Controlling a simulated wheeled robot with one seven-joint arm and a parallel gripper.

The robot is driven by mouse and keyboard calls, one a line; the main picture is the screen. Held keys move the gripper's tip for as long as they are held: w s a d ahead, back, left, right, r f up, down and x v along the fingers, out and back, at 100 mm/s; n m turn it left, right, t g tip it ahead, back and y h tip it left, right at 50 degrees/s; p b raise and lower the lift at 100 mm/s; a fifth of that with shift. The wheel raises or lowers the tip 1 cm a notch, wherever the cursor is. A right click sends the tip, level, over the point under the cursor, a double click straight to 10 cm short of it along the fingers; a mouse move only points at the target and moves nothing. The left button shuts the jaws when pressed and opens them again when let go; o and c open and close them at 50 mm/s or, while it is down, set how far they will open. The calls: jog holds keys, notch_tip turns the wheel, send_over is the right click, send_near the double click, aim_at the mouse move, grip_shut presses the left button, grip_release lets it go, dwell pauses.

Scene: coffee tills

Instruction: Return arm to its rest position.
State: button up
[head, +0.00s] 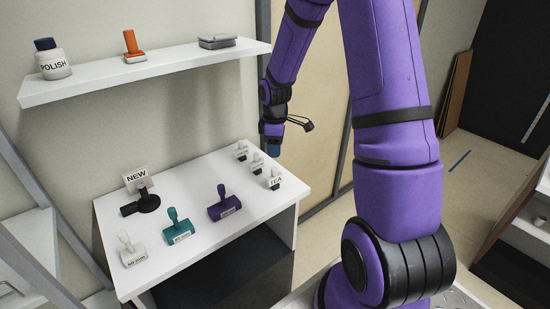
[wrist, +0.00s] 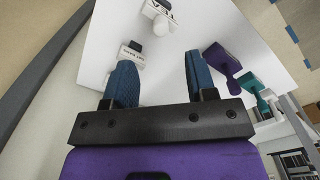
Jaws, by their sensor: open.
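My gripper (head: 273,146) hangs at the right back of the white table, above the small white stamps, at the lower end of my purple arm. In the wrist view, its two blue fingers (wrist: 159,82) are apart with nothing between them. The small stamp marked TEA (wrist: 160,14) lies ahead of the fingers on the white table top, and another small white stamp (wrist: 131,51) shows near the left finger. A purple stamp (wrist: 223,62) and a teal stamp (wrist: 254,91) show right of the fingers.
The white table (head: 262,229) also bears a black stamp (head: 147,201) by a NEW sign (head: 137,179) and a white stamp (head: 131,251). A wall shelf (head: 108,83) above holds a POLISH bottle (head: 52,60), an orange stamp (head: 132,46) and a grey case (head: 217,42). The floor (head: 452,193) at right is partly clear.

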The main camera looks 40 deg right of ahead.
jog(key=shift+r, duration=0.9)
jog(key=shift+r, duration=0.1)
jog(key=s+a+r+m+t, duration=0.1)
jog(key=s+a+r, duration=0.2)
jog(key=r, duration=0.3)
jog(key=s+a+r+m+t+h, duration=0.1)
jog(key=s+a+r+m, duration=0.15)
jog(key=r, duration=0.35)
jog(key=s+a+r+m, duration=0.1)
jog(key=s+a+r, duration=0.1)
jog(key=s+r, duration=0.3)
jog(key=s+a+r+m+t, duration=0.1)
jog(key=s+a+r, duration=0.1)
jog(key=s, duration=0.3)
jog(key=s+a+r+m+t, duration=0.1)
jog(key=s+r+m, duration=0.1)
jog(key=s+r, duration=0.2)
jog(key=s+a+r+m+t+y, duration=0.1)
jog(key=s+a+r+m, duration=0.1)
jog(key=s, duration=0.5)
jog(key=shift+a+r, duration=0.35)
jog(key=shift+r, duration=0.05)
